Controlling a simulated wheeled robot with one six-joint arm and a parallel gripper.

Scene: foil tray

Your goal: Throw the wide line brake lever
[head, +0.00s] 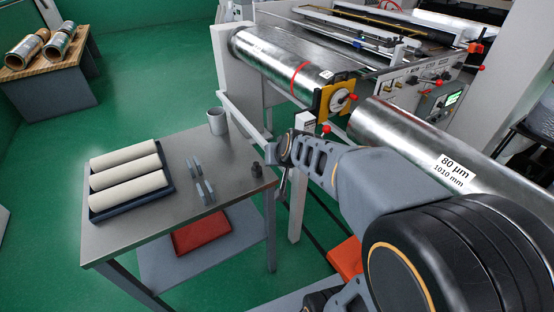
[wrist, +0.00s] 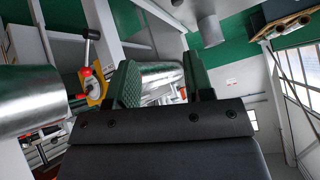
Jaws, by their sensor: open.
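A lever with a red knob (head: 326,128) shows at the labelled white post (head: 297,215) in the head view. The label is too small to read. In the wrist view, a metal lever (wrist: 88,52) with a dark hub and red end shows at upper left, left of the fingers. I cannot tell for certain which line it serves. My gripper (wrist: 162,78) is open and empty, its two fingers apart and not visibly touching the lever. In the head view my arm hides much of the area behind it, and the fingertips are not clear.
A yellow bracket (head: 322,99) with a white disc and red knob holds the shiny roll (head: 275,62). A large foil roll (head: 410,140) lies behind my arm. A grey table (head: 140,245) with a tray of white rolls (head: 93,217) and a cup (head: 217,122) stands left.

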